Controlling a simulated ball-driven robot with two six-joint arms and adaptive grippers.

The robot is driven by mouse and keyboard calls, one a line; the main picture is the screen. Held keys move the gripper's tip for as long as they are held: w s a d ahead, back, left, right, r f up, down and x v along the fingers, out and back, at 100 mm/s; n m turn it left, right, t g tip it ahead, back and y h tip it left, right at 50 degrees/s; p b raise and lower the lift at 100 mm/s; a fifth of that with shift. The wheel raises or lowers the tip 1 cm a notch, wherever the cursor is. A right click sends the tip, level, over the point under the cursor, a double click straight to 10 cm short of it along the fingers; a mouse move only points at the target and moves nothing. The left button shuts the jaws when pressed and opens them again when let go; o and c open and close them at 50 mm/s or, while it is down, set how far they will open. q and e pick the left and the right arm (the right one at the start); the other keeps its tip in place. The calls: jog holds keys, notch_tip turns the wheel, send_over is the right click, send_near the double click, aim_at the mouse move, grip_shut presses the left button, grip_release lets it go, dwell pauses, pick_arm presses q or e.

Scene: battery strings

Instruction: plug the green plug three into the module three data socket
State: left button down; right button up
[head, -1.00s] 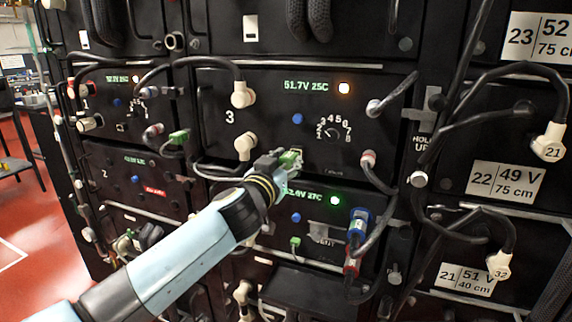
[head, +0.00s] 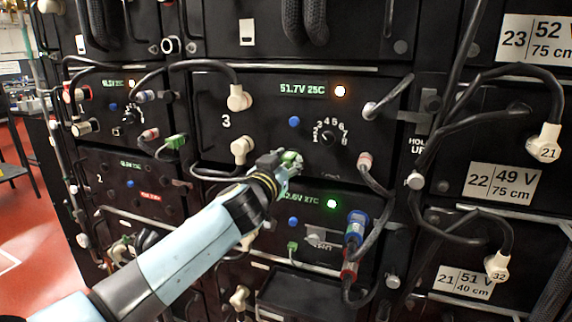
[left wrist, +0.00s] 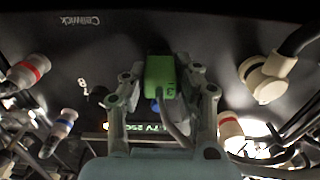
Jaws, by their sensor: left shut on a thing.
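Module three (head: 265,110) is the black panel marked 3, with a 51.7V 25C display and an orange light in the head view. My left gripper (head: 287,160) is at the lower edge of that panel. It is shut on the green plug three (head: 292,157). In the left wrist view the green plug (left wrist: 161,78) sits between the two fingers of my left gripper (left wrist: 162,88), with a grey cable running from it. The data socket is hidden behind the plug and gripper, so I cannot tell whether the plug is in it. My right gripper is not in view.
White connectors (head: 239,98) and a red-ringed connector (head: 364,160) with cables flank the gripper. A blue connector (head: 356,228) hangs on the module below, beside a green light. Thick cables cross the right rack (head: 470,140).

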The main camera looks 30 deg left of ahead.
pick_arm(q)
jog(key=shift+r, duration=0.1)
jog(key=c, duration=1.4)
grip_release()
jog(key=o, duration=0.5)
jog(key=shift+w, duration=0.2)
jog(key=shift+s, duration=0.1)
jog(key=v, duration=1.2)
jog(key=shift+c, duration=0.4)
